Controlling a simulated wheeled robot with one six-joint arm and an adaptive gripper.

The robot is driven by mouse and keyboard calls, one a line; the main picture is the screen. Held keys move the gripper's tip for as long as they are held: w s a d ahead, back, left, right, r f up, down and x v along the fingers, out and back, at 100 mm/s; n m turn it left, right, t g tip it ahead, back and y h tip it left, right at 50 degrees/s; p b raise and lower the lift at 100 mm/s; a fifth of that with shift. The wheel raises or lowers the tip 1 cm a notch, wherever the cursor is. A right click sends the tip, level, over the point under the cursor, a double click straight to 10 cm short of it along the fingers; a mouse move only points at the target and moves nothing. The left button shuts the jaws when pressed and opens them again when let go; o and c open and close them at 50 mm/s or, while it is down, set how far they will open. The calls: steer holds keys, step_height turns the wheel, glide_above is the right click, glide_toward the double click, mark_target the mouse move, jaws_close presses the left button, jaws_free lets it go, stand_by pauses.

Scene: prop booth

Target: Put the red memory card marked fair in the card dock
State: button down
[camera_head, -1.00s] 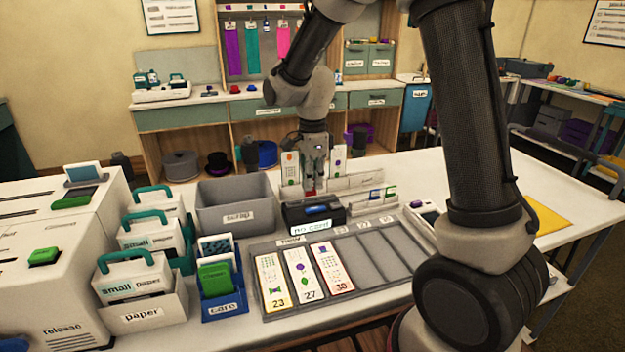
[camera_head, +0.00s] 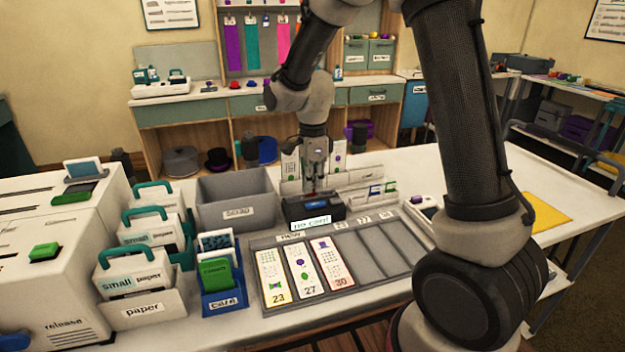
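The card dock (camera_head: 298,211) is a dark box on the white table, with a blue patch on its top and a small front screen (camera_head: 311,224) reading "no card". My gripper (camera_head: 315,187) points down just above or at the dock's back edge. A small red piece, which looks like the red memory card (camera_head: 314,195), shows between the fingertips, and the fingers look closed on it. Its marking is too small to read. I cannot tell whether the card touches the dock.
A grey scrap bin (camera_head: 238,214) stands left of the dock. In front lies a grey tray (camera_head: 375,262) with several numbered cards in its left slots. Pale card racks (camera_head: 372,197) stand behind and right of the dock. A blue card holder (camera_head: 222,303) is at front left.

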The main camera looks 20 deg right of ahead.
steer(key=shift+f, duration=0.45)
steer(key=c, duration=1.6)
jaws_free()
steer(key=shift+o, duration=0.2)
step_height(320, 180, up, 12)
